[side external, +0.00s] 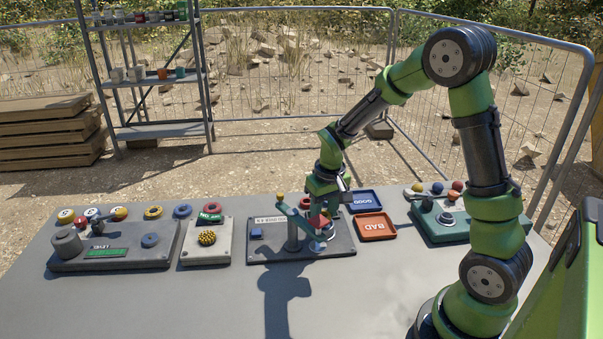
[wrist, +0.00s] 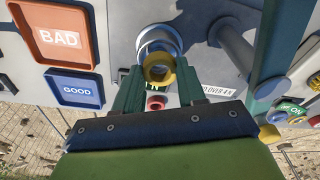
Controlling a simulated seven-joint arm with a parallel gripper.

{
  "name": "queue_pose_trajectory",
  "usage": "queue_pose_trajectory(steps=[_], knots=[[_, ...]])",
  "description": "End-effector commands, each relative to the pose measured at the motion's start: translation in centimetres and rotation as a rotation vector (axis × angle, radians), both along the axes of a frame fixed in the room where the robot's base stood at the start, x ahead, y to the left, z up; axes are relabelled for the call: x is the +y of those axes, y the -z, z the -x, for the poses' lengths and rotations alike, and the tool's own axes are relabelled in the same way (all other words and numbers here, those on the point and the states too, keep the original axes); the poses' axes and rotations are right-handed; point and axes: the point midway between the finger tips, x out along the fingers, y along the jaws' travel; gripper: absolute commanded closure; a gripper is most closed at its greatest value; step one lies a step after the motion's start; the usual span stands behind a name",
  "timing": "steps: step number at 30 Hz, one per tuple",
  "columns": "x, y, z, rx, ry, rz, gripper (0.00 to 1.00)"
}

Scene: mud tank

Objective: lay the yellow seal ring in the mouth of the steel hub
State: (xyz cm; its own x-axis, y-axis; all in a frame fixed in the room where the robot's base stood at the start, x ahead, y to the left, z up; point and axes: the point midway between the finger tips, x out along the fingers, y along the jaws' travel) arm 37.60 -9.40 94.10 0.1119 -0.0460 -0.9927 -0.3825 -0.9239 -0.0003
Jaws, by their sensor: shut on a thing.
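My gripper (wrist: 159,78) is shut on the yellow seal ring (wrist: 158,76), which shows between the fingertips in the wrist view. Just beyond the ring is a round steel piece with a blue rim (wrist: 158,36); I cannot tell if ring and piece touch. In the side view my gripper (side external: 318,215) is low over the grey test plate (side external: 265,256), and the held ring is not clear there. A grey cylinder (side external: 67,243) stands on the left dark base; I cannot tell which of the two is the hub.
A post with a lever arm (side external: 293,232) stands close beside my gripper. The blue GOOD tray (side external: 365,208) and orange BAD tray (side external: 388,233) lie to the right. The table front is clear.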

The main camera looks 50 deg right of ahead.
Motion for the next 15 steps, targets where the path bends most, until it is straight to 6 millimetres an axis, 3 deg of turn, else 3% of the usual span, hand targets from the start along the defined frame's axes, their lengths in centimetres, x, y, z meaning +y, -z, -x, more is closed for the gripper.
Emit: queue_pose_trajectory(steps=[15], knots=[[0.0,1.09,0.03,0.001,0.0,0.001,0.88]])
